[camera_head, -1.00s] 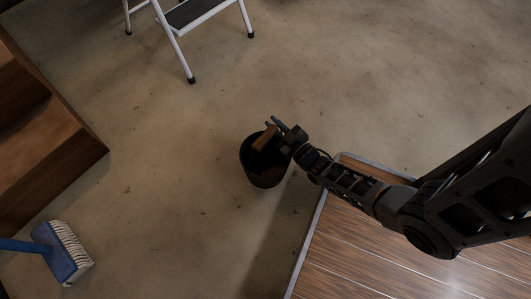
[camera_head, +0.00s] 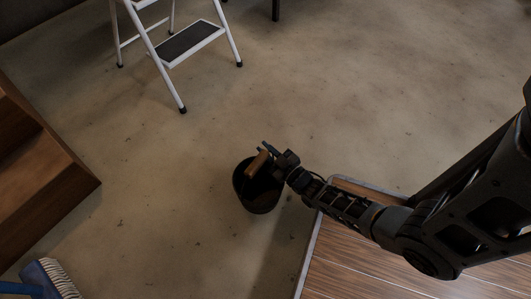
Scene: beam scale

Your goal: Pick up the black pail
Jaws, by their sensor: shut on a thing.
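The black pail (camera_head: 257,196) is a dark round bucket in the middle of the view, over the concrete floor. A brown wooden piece (camera_head: 257,164), which looks like its handle grip, shows at its upper rim. My gripper (camera_head: 266,154) comes in from the right and is shut at this brown grip, at the pail's upper right edge. Part of the pail's rim is hidden behind the gripper. I cannot tell whether the pail's base touches the floor.
A white step ladder (camera_head: 190,42) stands at the top. Wooden steps (camera_head: 35,170) are at the left, and a blue brush (camera_head: 48,278) lies at the lower left. A wood-plank platform (camera_head: 400,270) with a grey edge is at the lower right. The floor between is mostly clear.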

